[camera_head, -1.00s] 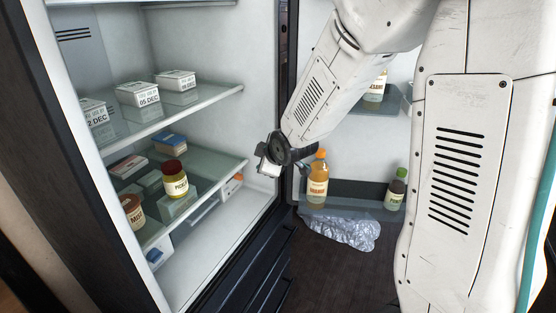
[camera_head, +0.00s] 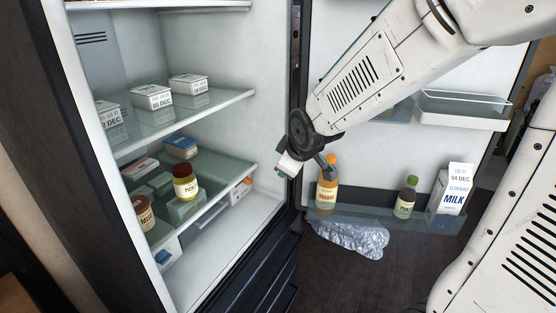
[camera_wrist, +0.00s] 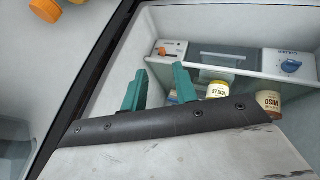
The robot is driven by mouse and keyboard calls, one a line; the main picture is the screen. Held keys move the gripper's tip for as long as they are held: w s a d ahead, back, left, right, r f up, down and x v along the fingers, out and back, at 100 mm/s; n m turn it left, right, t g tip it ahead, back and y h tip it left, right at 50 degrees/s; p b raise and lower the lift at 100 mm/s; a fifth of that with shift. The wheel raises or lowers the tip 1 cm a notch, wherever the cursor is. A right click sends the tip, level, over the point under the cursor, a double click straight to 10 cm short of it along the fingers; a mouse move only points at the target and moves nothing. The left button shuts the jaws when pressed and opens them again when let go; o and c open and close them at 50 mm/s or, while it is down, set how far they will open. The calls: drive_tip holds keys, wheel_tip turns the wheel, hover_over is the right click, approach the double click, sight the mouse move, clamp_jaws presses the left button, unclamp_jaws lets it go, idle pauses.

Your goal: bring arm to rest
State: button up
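My gripper (camera_wrist: 159,86) shows its two teal fingers standing apart in the wrist view, with nothing seen between them. In the head view my bent arm reaches across the open fridge door, and the wrist end hangs at the fridge's front edge, between the compartment (camera_head: 240,130) and the door (camera_head: 350,40). It partly overlaps the orange-capped bottle (camera_head: 327,195) in the picture; I cannot tell the gap between them. The fingers are hard to make out in the head view.
Jars such as the pickle jar (camera_head: 185,186) and the miso jar (camera_wrist: 268,103) stand on a glass shelf; dated white boxes (camera_head: 151,97) stand above. The door shelf holds a green bottle (camera_head: 405,199) and a milk carton (camera_head: 452,190). A crumpled clear bag (camera_head: 347,236) lies below.

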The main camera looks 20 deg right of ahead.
drive_tip(key=s+a+r+m+g, duration=0.1)
drive_tip(key=s+r+m+g, duration=0.2)
drive_tip(key=s, duration=1)
drive_tip(key=s+a+r+m+g, duration=0.1)
drive_tip(key=s+r+m+g, duration=0.2)
drive_tip(key=s, duration=1.1)
drive_tip(key=shift+s+r+m+y, duration=0.15)
drive_tip(key=shift+r+m+y, duration=0.2)
drive_tip(key=shift+m, duration=0.55)
